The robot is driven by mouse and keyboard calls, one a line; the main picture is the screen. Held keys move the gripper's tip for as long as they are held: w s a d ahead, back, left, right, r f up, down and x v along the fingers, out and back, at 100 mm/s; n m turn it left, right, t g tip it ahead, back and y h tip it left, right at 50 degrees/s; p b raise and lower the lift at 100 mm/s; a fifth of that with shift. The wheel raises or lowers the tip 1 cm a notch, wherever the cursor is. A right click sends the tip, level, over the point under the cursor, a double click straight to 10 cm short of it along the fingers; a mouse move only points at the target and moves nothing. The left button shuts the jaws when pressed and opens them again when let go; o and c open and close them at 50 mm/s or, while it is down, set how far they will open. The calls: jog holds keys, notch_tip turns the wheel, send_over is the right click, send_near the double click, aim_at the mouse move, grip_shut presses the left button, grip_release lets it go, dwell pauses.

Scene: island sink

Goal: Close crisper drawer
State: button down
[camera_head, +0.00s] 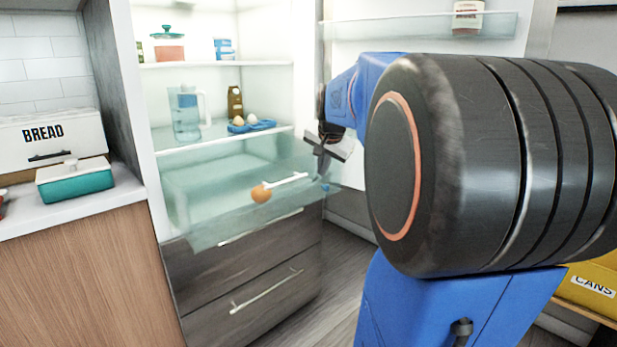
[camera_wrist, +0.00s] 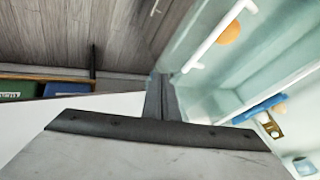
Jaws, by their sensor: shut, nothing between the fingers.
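The translucent crisper drawer (camera_head: 205,208) is at the bottom of the open fridge, above the wooden drawers. It appears pulled out, with its front forward of the shelves. A white bar handle (camera_head: 287,182) shows on it, and also in the wrist view (camera_wrist: 218,38). A round orange fruit (camera_head: 261,194) shows at the drawer; whether it is inside or seen through the panel is unclear. My gripper (camera_head: 322,170) is shut and empty at the drawer's right end. In the wrist view its fingers (camera_wrist: 161,92) are beside the translucent panel; contact cannot be told.
The open fridge door (camera_head: 420,28) stands behind my arm on the right. A pitcher (camera_head: 186,113) and a blue egg tray (camera_head: 252,126) are on the shelf above. Wooden drawers (camera_head: 245,262) lie below. Floor (camera_head: 345,262) is clear in front of them.

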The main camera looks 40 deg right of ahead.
jog(key=d+r+m, duration=0.1)
jog(key=d+m, duration=0.1)
jog(key=d, duration=0.4)
send_near(322, 181)
notch_tip(322, 181, down, 3)
jog(key=s+d, duration=0.1)
jog(key=s, duration=0.1)
jog(key=shift+h, duration=0.3)
jog(key=shift+w+f, duration=0.2)
jog(key=shift+w, duration=0.85)
jog(key=shift+w+f, duration=0.2)
jog(key=shift+w, duration=0.8)
jog(key=shift+w, duration=0.1)
jog(key=w, duration=2.9)
jog(key=shift+w+a, duration=0.3)
jog(key=shift+a, duration=0.2)
jog(key=shift+r, duration=0.2)
